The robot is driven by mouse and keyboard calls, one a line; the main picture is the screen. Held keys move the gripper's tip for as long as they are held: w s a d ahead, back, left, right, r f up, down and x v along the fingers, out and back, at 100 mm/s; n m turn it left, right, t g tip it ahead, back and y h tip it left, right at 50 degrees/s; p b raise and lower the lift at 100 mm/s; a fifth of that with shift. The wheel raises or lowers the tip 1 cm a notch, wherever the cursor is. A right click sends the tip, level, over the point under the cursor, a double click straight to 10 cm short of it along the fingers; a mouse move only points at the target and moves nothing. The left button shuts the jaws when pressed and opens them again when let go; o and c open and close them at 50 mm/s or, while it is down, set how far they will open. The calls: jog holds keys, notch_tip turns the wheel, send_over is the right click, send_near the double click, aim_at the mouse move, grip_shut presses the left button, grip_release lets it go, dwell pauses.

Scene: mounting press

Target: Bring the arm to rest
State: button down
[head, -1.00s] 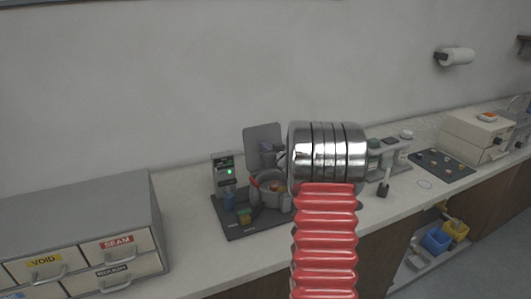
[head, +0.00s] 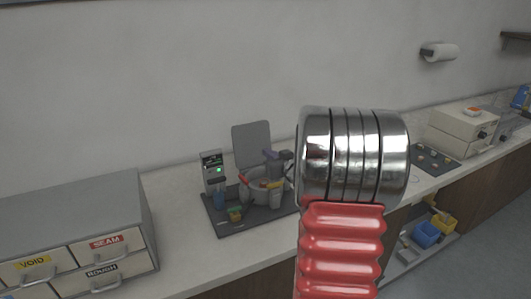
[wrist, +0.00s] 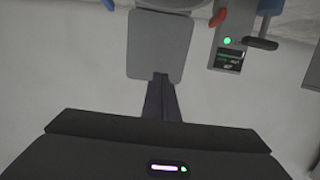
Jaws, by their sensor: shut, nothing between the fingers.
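My gripper (wrist: 161,98) shows in the wrist view as two dark fingers close together, shut and empty, above its dark body. In the head view my arm's red ribbed link and shiny metal joint fill the centre right; I cannot make out the fingers there. The mounting press (head: 262,190) stands on the counter left of my arm, with its grey lid (head: 252,146) raised. A control box (head: 213,172) with a green light stands beside it. In the wrist view the lid (wrist: 158,45) lies beyond the fingertips, and the control box (wrist: 231,48) is at upper right.
A grey drawer cabinet (head: 70,225) stands at left on the counter (head: 175,180). A dark mat (head: 432,160) with small pieces and a beige box (head: 462,130) are at right. Blue (head: 426,235) and yellow (head: 444,221) bins sit below. A paper roll (head: 441,51) hangs on the wall.

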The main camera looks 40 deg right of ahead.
jog(key=shift+s, duration=0.15)
dwell(0.4)
jog(key=s+a+r+g, duration=0.2)
jog(key=a+r, duration=0.1)
jog(key=a, duration=0.6)
jog(key=s+a+r+g, duration=0.2)
jog(key=a+r, duration=0.1)
jog(key=a, duration=0.6)
jog(key=s+a+f+n+g+y, duration=0.1)
jog(key=s+a+f+g+y, duration=0.1)
jog(key=s+a, duration=0.9)
jog(key=s+a+f+n+g+y, duration=0.2)
jog(key=s+a+f+g, duration=0.1)
jog(key=s+a, duration=0.8)
jog(key=shift+a+f+g+y, duration=0.15)
jog(key=shift+a+g+y, duration=0.15)
jog(key=shift+a, duration=0.8)
